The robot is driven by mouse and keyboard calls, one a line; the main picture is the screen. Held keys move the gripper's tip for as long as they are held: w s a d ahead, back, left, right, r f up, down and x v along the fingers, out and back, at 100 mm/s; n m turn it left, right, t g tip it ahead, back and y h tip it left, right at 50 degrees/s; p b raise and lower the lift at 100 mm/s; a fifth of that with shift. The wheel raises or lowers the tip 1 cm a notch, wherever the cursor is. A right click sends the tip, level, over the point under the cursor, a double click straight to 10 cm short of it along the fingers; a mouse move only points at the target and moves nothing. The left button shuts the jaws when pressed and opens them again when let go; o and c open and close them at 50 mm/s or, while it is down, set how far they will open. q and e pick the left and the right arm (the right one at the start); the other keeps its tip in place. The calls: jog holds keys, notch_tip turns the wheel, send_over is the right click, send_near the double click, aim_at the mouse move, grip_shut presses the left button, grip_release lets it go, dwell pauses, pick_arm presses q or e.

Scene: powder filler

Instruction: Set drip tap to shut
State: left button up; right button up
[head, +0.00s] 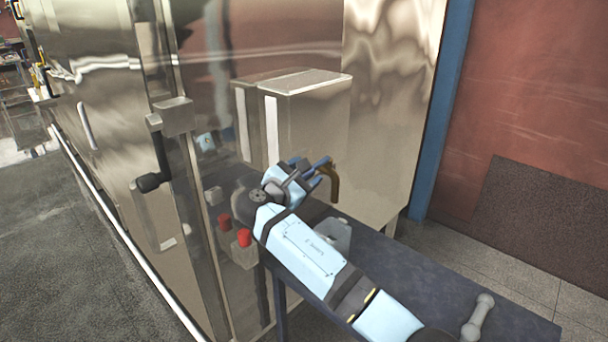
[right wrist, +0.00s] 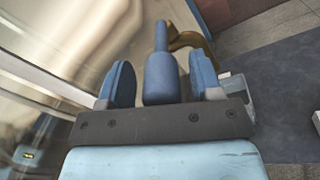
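The drip tap has a curved bronze spout (head: 334,184) low on the front of a metal tank (head: 310,110) on the bench. The spout also shows in the right wrist view (right wrist: 196,42). The tap's blue handle (right wrist: 161,78) has a thin stem and a thicker grip end. My right gripper (right wrist: 161,84) is open, with one finger on each side of the handle's thick end. Narrow gaps show between handle and fingers. In the head view my right gripper (head: 308,180) partly hides the tap. My left gripper is not in view.
A tall shiny metal cabinet (head: 90,100) stands to the left, with a black-knobbed lever (head: 150,182) and a red button (head: 244,237). A grey container (head: 338,228) sits on the dark bench (head: 415,275) beside my arm. A grey dumbbell-shaped object (head: 478,317) lies at the bench's right.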

jog(key=shift+s+a+f, duration=0.1)
jog(key=shift+s+a, duration=0.2)
jog(key=shift+s, duration=0.1)
jog(key=b+v, duration=0.2)
jog(key=v, duration=1)
jog(key=shift+s+a+b, duration=0.25)
jog(key=shift+a+b, duration=0.05)
